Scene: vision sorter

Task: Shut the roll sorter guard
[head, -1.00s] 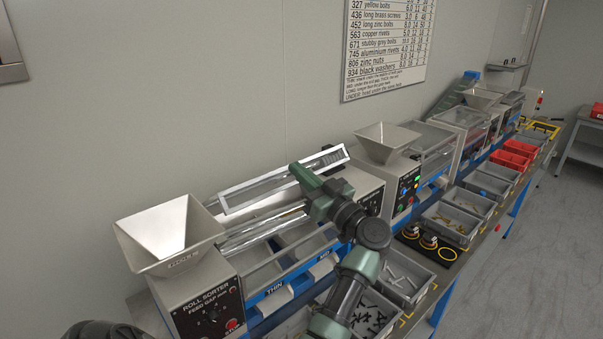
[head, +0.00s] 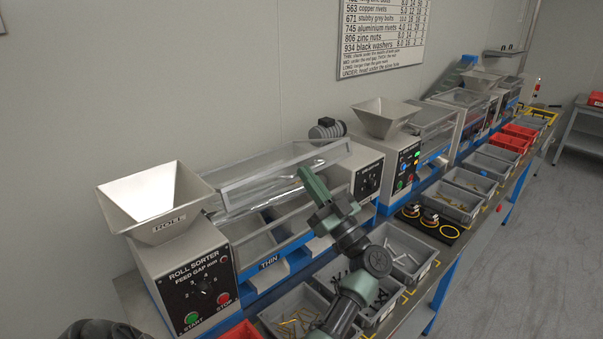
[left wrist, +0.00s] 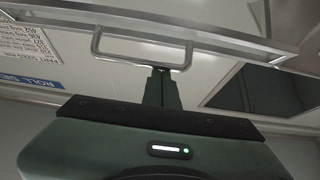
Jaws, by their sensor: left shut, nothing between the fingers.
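The roll sorter (head: 195,290) stands at the left, with a hopper (head: 158,205) on its near end. Its guard (head: 262,172), a clear panel in a grey metal frame, is tilted above the rollers, with a gap under its front edge. My left gripper (head: 304,176) is shut and empty, its fingertips at the guard's front edge. In the left wrist view, the guard's bar handle (left wrist: 145,64) is just above the closed fingers (left wrist: 161,74); whether they touch it I cannot tell. My right gripper is not in view.
Below the sorter are chutes, one marked THIN (head: 270,263), and grey bins (head: 405,250) with small parts. A control box (head: 362,180) stands at the sorter's far end. More machines and red bins (head: 512,140) line the bench beyond. Floor at right is clear.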

